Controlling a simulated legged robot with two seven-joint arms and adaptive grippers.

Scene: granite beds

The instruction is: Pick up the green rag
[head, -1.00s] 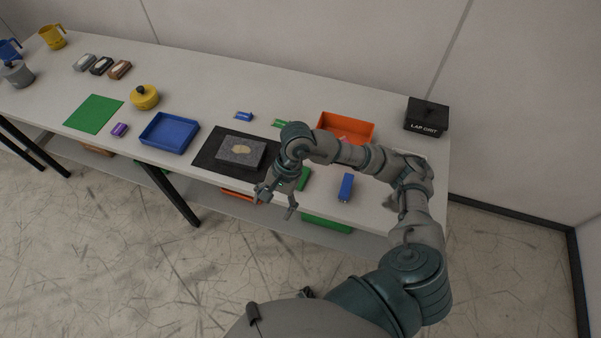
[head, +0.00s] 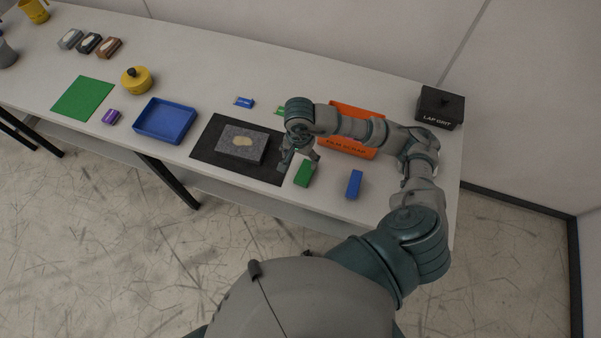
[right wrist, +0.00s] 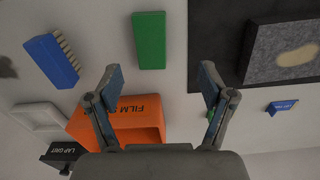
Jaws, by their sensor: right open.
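A small green oblong piece (head: 304,173), which looks like the folded green rag, lies on the table near its front edge, right of the dark mat. It also shows in the right wrist view (right wrist: 149,41), flat and unheld, just past the fingertips and between their lines. My right gripper (head: 300,157) is open and empty above the table, close behind the rag in the head view. My left gripper is not in view.
A blue brush (right wrist: 52,60) lies beside the rag. A grey stone block (head: 241,146) rests on the dark mat (head: 207,148). An orange bin (head: 362,118) and a black lap grit box (head: 440,106) stand behind. A blue tray (head: 147,133) and flat green sheet (head: 83,97) are further left.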

